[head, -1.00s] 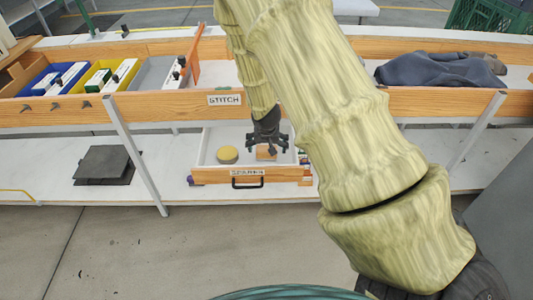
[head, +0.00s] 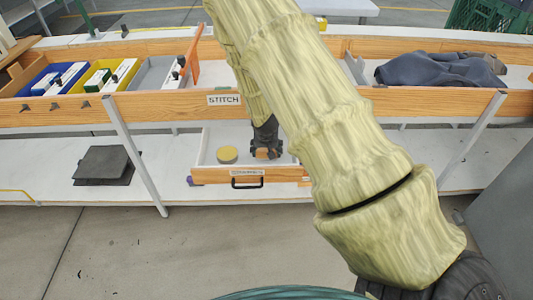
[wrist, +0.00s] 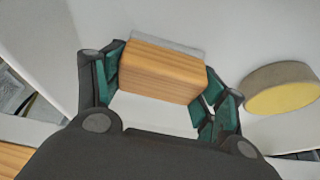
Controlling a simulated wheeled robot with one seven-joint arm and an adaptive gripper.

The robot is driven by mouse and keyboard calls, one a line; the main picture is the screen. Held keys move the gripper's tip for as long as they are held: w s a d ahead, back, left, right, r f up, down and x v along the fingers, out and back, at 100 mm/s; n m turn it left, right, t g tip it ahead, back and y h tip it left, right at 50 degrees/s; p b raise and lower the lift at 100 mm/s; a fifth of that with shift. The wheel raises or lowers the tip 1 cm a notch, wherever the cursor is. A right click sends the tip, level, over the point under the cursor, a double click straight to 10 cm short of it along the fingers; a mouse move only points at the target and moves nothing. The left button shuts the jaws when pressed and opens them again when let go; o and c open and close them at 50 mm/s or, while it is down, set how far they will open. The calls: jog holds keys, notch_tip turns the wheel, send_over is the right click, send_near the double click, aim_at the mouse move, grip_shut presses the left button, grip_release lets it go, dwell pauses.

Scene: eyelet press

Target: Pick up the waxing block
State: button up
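The waxing block appears to be the wooden block with a grey layer on its far side (wrist: 160,72). It sits in the open lower drawer (head: 215,174) and also shows in the head view (head: 267,153). My gripper (wrist: 163,75) reaches down into the drawer with one finger on each side of the block. Both fingertips appear to touch its ends, so it looks shut on the block. In the head view my gripper (head: 266,149) partly hides the block. I see no clear gap under the block, so I cannot tell that it is lifted.
A round yellow-topped cake (head: 227,154) lies left of the block in the drawer; it is on the right in the wrist view (wrist: 284,90). The upper bench edge with the STITCH label (head: 224,100) overhangs behind. Dark sheets (head: 102,163) lie on the lower shelf.

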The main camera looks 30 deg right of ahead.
jog(key=shift+c, duration=1)
jog(key=shift+r+p, duration=0.45)
jog(key=shift+r, duration=4.55)
jog(key=o, duration=0.5)
jog(key=c, duration=0.4)
